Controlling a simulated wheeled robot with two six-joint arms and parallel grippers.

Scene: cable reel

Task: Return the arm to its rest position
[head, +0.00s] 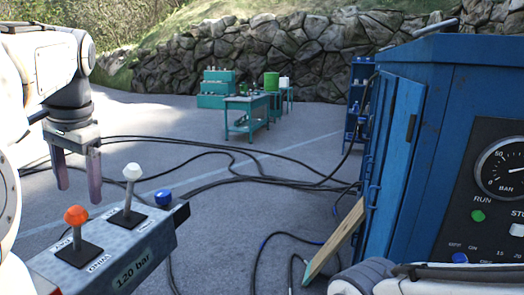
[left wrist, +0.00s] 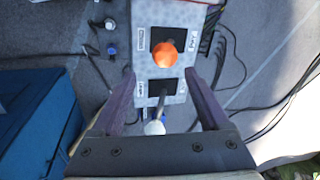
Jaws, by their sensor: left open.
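My left gripper (head: 79,194) hangs with its fingers pointing down at the left of the head view. It is open and empty, above and beyond the grey control box (head: 150,243). The box carries a lever with an orange knob (head: 76,215) and a lever with a white knob (head: 132,171). In the left wrist view the two fingers of my left gripper (left wrist: 162,80) stand apart, with the orange knob (left wrist: 165,50) and white knob (left wrist: 154,127) seen between them. My right gripper is not in view.
A blue machine cabinet (head: 400,150) with a pressure gauge (head: 505,168) stands at the right. A wooden plank (head: 335,240) leans against it. Black cables (head: 255,158) lie over the paving. A green workbench (head: 247,115) stands farther back before a stone wall (head: 240,62).

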